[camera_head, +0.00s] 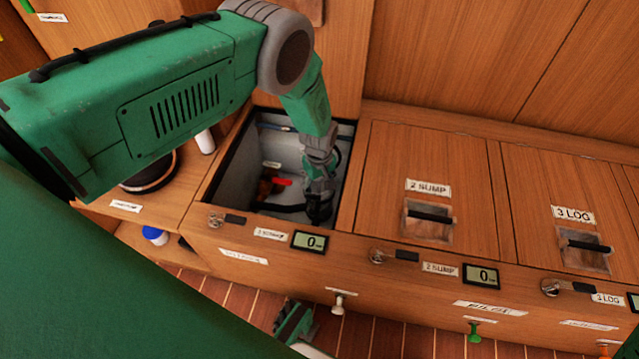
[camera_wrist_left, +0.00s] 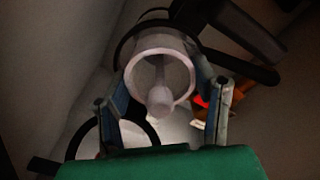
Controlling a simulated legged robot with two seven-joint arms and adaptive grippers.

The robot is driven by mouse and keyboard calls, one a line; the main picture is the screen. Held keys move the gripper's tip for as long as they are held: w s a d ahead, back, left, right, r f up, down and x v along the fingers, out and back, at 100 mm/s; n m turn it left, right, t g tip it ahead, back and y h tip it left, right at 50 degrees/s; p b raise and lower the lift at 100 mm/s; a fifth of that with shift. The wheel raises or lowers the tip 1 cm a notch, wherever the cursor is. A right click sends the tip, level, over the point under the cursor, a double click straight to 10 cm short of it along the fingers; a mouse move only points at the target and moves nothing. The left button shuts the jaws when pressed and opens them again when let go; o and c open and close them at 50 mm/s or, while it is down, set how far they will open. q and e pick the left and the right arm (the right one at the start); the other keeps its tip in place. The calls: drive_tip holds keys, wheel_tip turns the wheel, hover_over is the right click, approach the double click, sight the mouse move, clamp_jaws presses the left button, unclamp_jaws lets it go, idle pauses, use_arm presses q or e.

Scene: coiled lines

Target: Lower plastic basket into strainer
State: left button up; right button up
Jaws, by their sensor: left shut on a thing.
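My left gripper (camera_head: 318,203) reaches down into an open, grey-lined locker (camera_head: 232,187) in the wooden bench. In the wrist view, my left gripper (camera_wrist_left: 160,72) is shut on a pale, translucent round plastic basket (camera_wrist_left: 178,82) with a rounded post in its middle. Its fingers lie on either side. A dark ring (camera_wrist_left: 122,52), possibly the strainer's rim, curves around the basket's far side; I cannot tell whether the basket sits inside it. In the head view my gripper and arm hide the basket.
A red-handled item (camera_head: 281,181) lies in the locker, showing red-orange in the wrist view. A pale disc with a black rim (camera_wrist_left: 90,145) is at its lower left. Locker walls stand close around my arm. Closed hatches (camera_head: 425,165) (camera_head: 572,185) are to the right.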

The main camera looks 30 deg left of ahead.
use_arm(q)
drive_tip(key=shift+r, duration=0.15)
drive_tip(key=shift+r, duration=0.3)
idle(1.2)
drive_tip(key=shift+f, duration=0.45)
drive_tip(key=shift+r, duration=0.45)
idle(0.5)
idle(0.9)
drive_tip(key=o, duration=1.8)
drive_tip(key=shift+c, duration=0.2)
